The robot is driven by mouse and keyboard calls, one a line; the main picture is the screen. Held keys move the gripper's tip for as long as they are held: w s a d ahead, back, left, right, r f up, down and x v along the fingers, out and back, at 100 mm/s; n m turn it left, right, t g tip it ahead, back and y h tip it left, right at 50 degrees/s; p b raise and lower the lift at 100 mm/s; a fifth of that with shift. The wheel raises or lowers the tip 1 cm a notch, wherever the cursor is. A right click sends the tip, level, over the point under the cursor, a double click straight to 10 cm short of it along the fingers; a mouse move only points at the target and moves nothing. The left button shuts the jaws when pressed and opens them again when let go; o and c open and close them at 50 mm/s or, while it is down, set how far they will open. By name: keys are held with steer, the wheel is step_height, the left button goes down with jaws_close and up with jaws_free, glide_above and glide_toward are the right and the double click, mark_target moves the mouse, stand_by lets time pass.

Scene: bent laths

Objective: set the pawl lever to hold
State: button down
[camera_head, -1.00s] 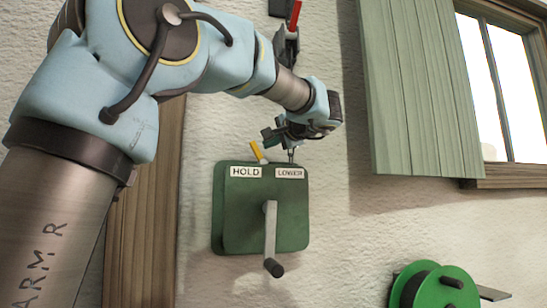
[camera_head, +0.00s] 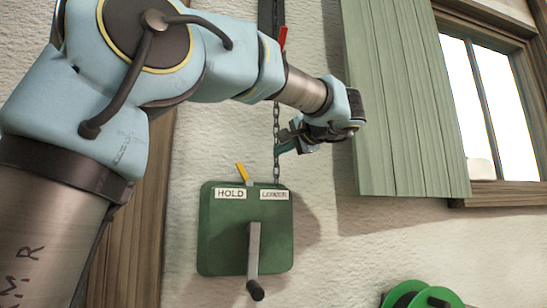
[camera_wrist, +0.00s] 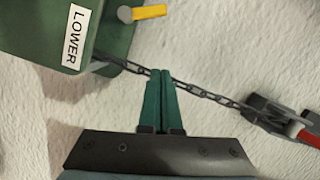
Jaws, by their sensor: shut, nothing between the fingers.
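The pawl lever is a short yellow lever (camera_head: 241,172) on top of a green winch box (camera_head: 212,240). It leans up and to the left, over the HOLD label (camera_head: 231,194) and away from the LOWER label (camera_head: 273,194). The yellow lever also shows at the top of the wrist view (camera_wrist: 145,13). My gripper (camera_head: 281,148) is above and to the right of the lever, apart from it, near the chain (camera_head: 277,120). In the wrist view my gripper's green fingers (camera_wrist: 160,73) are closed together and empty, their tips overlapping the chain in the picture.
A crank handle (camera_head: 254,262) hangs down on the box front. A red-ended part (camera_head: 283,38) shows by the chain higher up. A green shutter (camera_head: 405,110) and a window (camera_head: 490,110) are at right, and a green reel (camera_head: 425,297) is at lower right.

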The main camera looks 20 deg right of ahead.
steer(key=shift+s+d+r, duration=0.1)
steer(key=shift+s+r, duration=0.05)
steer(key=shift+s, duration=1.1)
